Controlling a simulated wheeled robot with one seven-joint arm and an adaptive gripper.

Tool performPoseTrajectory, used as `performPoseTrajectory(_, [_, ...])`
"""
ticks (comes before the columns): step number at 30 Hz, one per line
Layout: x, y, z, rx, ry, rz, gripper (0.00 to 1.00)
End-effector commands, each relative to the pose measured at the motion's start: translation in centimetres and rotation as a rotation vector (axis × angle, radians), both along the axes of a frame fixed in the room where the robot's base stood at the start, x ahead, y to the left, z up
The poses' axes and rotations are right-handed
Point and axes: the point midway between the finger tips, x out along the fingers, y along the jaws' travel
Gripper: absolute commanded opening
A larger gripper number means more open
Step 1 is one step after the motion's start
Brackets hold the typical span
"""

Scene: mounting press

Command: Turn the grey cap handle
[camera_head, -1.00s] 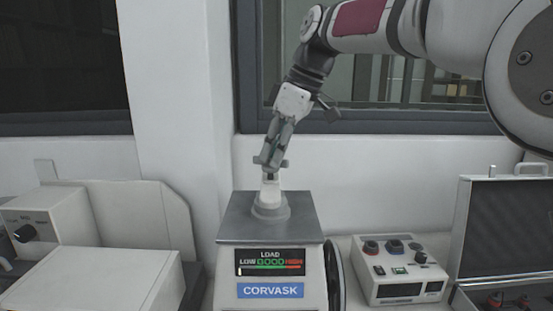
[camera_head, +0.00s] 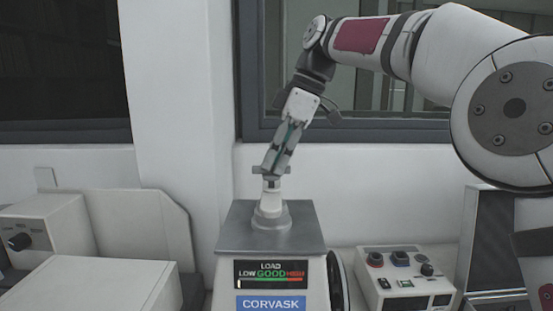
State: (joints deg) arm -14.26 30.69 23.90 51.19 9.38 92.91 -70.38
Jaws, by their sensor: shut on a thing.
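The press (camera_head: 230,228) stands in the lower middle, with a flat grey metal top and a CORVASK label on its front. A grey collar (camera_head: 259,222) sits on that top, with a pale upright cap piece (camera_head: 271,204) rising from it. The grey cap handle (camera_head: 286,170) looks like a short crossbar above a dark stem. My gripper (camera_head: 272,171) comes down from above at a slant and is shut on the handle. The bar's ends stick out on both sides of the fingers, which hide its middle.
The load display (camera_head: 271,274) on the press front reads LOW, GOOD, HIGH, with a white mark at the low end. A control box (camera_head: 400,278) stands to the right, and pale machine housings (camera_head: 95,283) to the left. A wall and windows lie behind.

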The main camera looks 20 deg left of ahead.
Motion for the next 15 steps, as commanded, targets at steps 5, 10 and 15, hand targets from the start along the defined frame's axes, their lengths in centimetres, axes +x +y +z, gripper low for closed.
performPoseTrajectory(5, [0.03,-0.01,-0.03,-0.001,-0.001,-0.001,0.0])
performPoseTrajectory(10, [0.03,-0.02,-0.02,-0.001,-0.001,-0.001,0.3])
performPoseTrajectory(15, [0.0,-0.01,-0.01,-0.001,-0.001,-0.001,0.3])
